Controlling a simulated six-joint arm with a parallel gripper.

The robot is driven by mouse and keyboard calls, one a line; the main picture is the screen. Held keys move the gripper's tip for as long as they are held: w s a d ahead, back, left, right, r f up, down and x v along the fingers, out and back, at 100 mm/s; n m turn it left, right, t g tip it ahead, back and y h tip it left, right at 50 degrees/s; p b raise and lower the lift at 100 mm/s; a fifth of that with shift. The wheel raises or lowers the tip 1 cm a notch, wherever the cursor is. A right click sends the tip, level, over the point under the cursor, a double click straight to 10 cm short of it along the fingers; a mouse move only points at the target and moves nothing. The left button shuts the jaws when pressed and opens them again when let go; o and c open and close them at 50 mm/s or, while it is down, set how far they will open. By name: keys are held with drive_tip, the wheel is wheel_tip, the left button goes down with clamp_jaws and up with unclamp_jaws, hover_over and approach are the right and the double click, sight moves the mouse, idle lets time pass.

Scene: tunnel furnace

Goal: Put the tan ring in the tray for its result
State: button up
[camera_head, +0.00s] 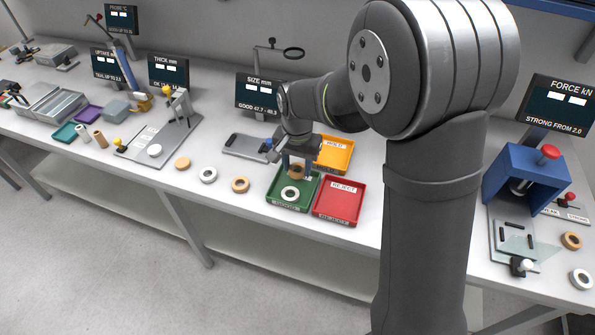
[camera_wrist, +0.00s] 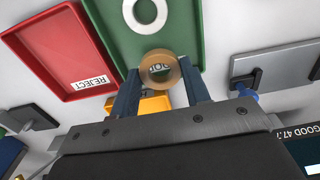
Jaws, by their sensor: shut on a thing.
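My gripper (camera_head: 297,160) is shut on a tan ring (camera_head: 296,173), which is over the back part of the green tray (camera_head: 272,196). In the wrist view the ring (camera_wrist: 145,65) sits between the two blue fingers of my gripper (camera_wrist: 161,85), and part of a label shows through its hole. I cannot tell the exact gap between ring and tray floor. A white ring (camera_head: 290,194) lies in the green tray, also seen in the wrist view (camera_wrist: 145,15). The red tray (camera_head: 340,208), marked REJECT, is to the right. The orange tray (camera_head: 333,168) is behind.
A size display (camera_head: 258,92) reads GOOD 47.7 and up, its reading unclear. A grey gauge plate (camera_head: 245,145) lies left of the trays. A tan ring (camera_head: 240,185) and a white ring (camera_head: 208,175) lie on the table. A blue press (camera_head: 525,180) stands at right.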

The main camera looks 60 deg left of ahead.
sight(298, 174)
drive_tip(key=shift+f, duration=1.45)
drive_tip(key=shift+f, duration=0.1)
drive_tip(key=o, duration=1)
wheel_tip(298, 174, up, 12)
drive_tip(key=shift+r, duration=0.1)
wheel_tip(298, 174, down, 13)
drive_tip(key=shift+r, duration=2.4)
